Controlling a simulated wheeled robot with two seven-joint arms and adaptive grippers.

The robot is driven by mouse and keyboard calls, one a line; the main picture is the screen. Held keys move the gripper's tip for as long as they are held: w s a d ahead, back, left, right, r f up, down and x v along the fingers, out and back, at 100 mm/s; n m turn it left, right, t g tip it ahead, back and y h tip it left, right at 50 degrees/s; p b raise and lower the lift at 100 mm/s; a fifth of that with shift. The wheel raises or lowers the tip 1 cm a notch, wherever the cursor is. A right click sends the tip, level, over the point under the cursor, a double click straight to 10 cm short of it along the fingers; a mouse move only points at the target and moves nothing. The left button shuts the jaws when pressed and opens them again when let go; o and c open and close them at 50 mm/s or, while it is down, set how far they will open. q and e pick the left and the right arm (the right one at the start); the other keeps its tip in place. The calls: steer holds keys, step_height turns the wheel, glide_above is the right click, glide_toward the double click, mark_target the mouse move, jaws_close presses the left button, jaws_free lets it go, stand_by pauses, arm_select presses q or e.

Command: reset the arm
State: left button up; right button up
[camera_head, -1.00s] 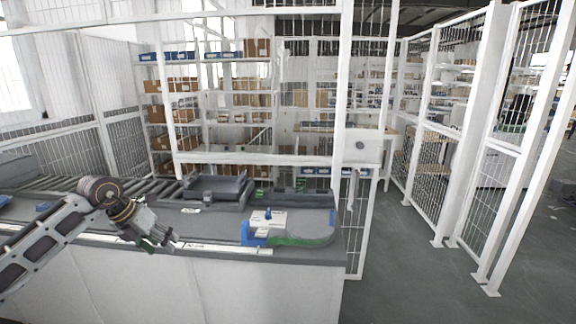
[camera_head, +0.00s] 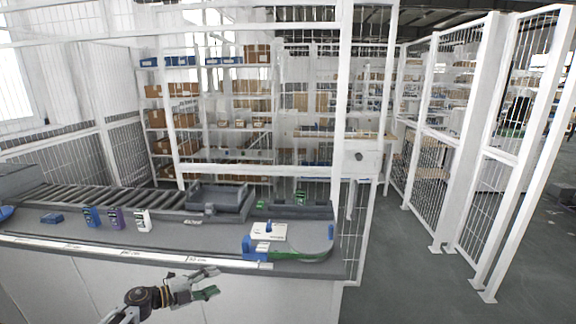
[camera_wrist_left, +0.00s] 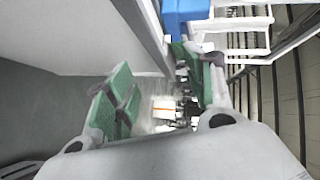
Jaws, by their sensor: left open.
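My left gripper (camera_head: 207,284) is in front of the workbench in the head view, below its front edge. Its fingers are spread and nothing is between them. In the left wrist view its green-padded fingers (camera_wrist_left: 160,100) stand apart on both sides of the picture. My right gripper is in neither view.
The grey bench (camera_head: 180,237) carries a blue box (camera_head: 92,217), a purple box (camera_head: 115,218), a white box (camera_head: 143,220), a dark tray (camera_head: 218,200) and a blue-white-green fixture (camera_head: 268,232). A roller conveyor (camera_head: 100,195) lies behind. White fencing (camera_head: 470,150) stands right; grey floor (camera_head: 410,270) is clear.

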arm_select(q)
steer(key=s+a+f+n+t+y+p, duration=0.1)
steer(key=s+a+f+n+y, duration=0.15)
steer(key=s+f+n, duration=0.4)
steer(key=s+a+f+n+t+y+p, duration=0.1)
steer(key=f+n+y+p, duration=0.15)
steer(key=f, duration=0.75)
steer(key=s+a+f+n+t+y+p, duration=0.1)
steer(key=s+a+f+n+y, duration=0.15)
steer(key=s+f+n, duration=0.4)
steer(key=s+f+n+g+y+p, duration=0.2)
steer(key=s+f+n+g+y, duration=0.2)
steer(key=s+f, duration=1.1)
steer(key=s+d+f+n+g, duration=0.1)
steer(key=s+d+f+g, duration=0.1)
steer(key=s, duration=0.8)
steer(key=s+d+f+n+g+p, duration=0.1)
steer(key=s+d+f+g, duration=0.1)
steer(key=s, duration=0.9)
steer(key=s+d+f+n+g+p, duration=0.1)
steer(key=s+d+f+n+g, duration=0.1)
steer(key=s, duration=0.9)
step_height(320, 180, down, 2)
steer(key=shift+f+g, duration=0.2)
steer(key=shift+g, duration=0.6)
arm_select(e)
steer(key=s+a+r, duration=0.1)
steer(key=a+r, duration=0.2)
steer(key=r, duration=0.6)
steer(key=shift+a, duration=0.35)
